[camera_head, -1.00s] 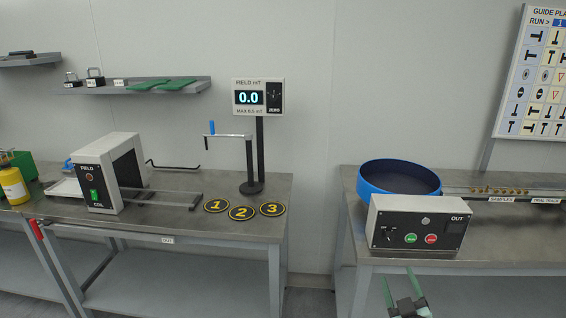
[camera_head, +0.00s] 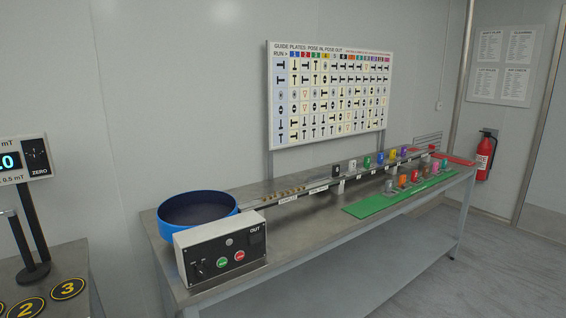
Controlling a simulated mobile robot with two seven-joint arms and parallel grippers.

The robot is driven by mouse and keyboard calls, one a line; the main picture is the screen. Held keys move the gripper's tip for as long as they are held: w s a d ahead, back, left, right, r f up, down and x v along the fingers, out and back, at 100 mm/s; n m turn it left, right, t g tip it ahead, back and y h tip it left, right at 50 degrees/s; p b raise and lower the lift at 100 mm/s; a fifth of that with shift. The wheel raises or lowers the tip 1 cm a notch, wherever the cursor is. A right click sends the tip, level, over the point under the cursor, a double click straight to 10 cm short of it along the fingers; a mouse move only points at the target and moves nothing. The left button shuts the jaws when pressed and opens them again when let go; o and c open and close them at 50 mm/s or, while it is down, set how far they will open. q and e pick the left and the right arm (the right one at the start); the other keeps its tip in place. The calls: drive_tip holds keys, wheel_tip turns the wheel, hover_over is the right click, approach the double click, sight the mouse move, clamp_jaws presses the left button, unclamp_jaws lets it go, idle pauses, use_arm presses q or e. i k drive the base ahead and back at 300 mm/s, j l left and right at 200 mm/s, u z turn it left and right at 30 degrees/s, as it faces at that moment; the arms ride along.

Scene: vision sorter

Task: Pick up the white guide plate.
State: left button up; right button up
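Several small coloured guide plates stand at the right part of the bench, in a row along the rail (camera_head: 325,184) and in a second row on a green mat (camera_head: 365,209). One in the rail row looks pale or white (camera_head: 392,154), but it is too small for me to be sure of its colour. Neither of my grippers shows in this view.
A blue round bowl (camera_head: 197,225) and a control box (camera_head: 222,250) with green and red buttons stand at the bench's left end. A chart board (camera_head: 330,95) rises behind. A fire extinguisher (camera_head: 485,155) hangs at the right. Floor is clear in front.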

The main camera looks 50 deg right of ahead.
sight(353, 171)
drive_tip(key=z, duration=2.2)
drive_tip(key=i+l+z, duration=0.1)
drive_tip(key=i, duration=0.3)
